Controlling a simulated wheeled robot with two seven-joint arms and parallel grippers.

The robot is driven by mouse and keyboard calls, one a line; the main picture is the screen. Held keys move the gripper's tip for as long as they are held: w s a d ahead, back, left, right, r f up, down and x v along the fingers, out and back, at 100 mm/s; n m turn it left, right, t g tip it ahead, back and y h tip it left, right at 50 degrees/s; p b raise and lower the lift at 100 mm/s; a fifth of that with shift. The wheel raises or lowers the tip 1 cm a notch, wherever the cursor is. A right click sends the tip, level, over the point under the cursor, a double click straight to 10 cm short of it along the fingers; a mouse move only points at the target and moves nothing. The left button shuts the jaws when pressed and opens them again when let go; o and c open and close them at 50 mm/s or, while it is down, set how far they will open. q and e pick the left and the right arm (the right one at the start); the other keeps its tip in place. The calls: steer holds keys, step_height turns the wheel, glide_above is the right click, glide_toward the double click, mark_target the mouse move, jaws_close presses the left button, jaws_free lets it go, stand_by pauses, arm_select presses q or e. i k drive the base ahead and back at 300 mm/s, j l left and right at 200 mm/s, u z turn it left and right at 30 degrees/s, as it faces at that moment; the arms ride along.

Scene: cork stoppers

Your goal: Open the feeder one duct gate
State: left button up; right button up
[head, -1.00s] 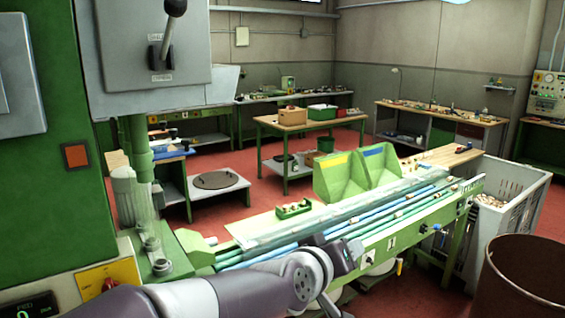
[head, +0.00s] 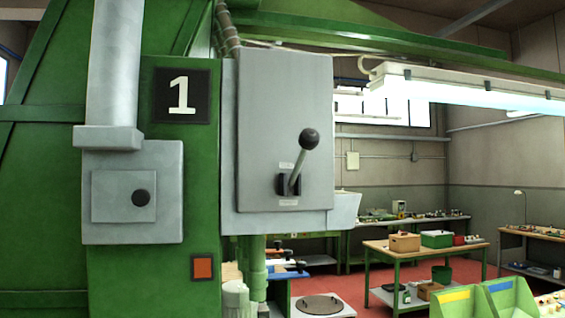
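A green machine bears a black plate with a white number 1 (head: 181,95). A grey duct (head: 112,65) comes down its front to a grey box (head: 165,165) carrying a small panel (head: 110,196) with a round black knob (head: 140,198). To the right, a larger grey box (head: 262,130) carries a lever (head: 296,172) with a black ball knob (head: 309,139), tilted up and slightly right from its slot. Small labels sit above and below the slot, too small to read. The frames do not say which of these is the gate. Neither gripper is in the head view.
An orange-red square (head: 203,269) is on the green machine below. Green bins (head: 510,298) stand at the lower right. Behind are a table with boxes (head: 425,246) and a red floor. A lit lamp (head: 470,92) hangs at upper right.

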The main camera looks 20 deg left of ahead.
mark_target(118, 196)
steer(key=i+l+u, duration=0.15)
steer(key=l+u, duration=0.15)
steer(key=u, duration=0.15)
steer(key=i+l+u, duration=0.1)
steer(key=l+u, duration=0.2)
steer(key=u, duration=0.15)
steer(key=l+u, duration=0.45)
steer(key=i+l, duration=0.15)
steer(key=l, duration=0.2)
steer(key=i+l+u, duration=0.1)
steer(key=l, duration=0.25)
steer(key=i+l, duration=0.2)
steer(key=l, duration=0.15)
steer(key=i+l+u, duration=0.1)
steer(key=l, duration=0.25)
steer(key=i+u, duration=0.1)
steer(key=u, duration=1.45)
